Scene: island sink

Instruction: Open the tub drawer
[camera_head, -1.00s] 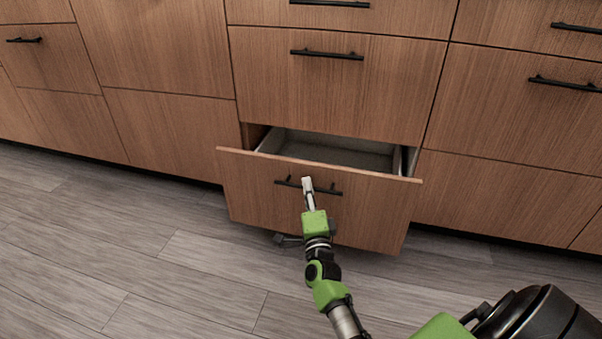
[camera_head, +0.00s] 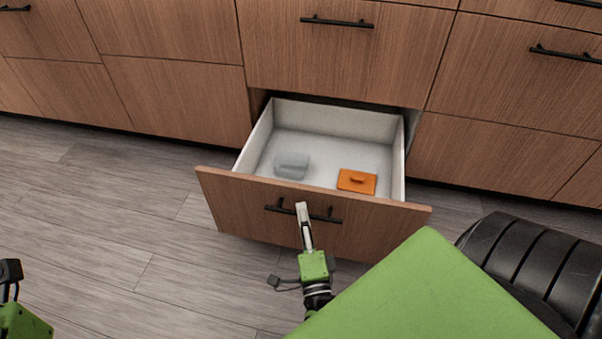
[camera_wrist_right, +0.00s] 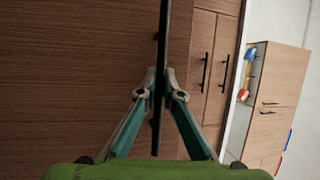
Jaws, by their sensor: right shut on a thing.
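The tub drawer (camera_head: 225,199) is the bottom wooden drawer and stands pulled well out, with its white inside showing. A clear grey tub (camera_head: 291,166) and an orange lid (camera_head: 357,181) with a small knob lie in it. My right gripper (camera_head: 302,207) is shut on the drawer's black bar handle (camera_head: 328,219), near its middle. In the right wrist view the two fingertips (camera_wrist_right: 159,92) close on the handle bar (camera_wrist_right: 161,35). Part of my left gripper (camera_head: 10,272) shows at the left edge, off the drawer; its fingers are too unclear to read.
Closed wooden drawers with black handles (camera_head: 337,21) stand above and beside the open drawer. Grey plank floor (camera_head: 110,225) lies clear at the left. In the right wrist view a cabinet (camera_wrist_right: 275,90) stands farther off at the right.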

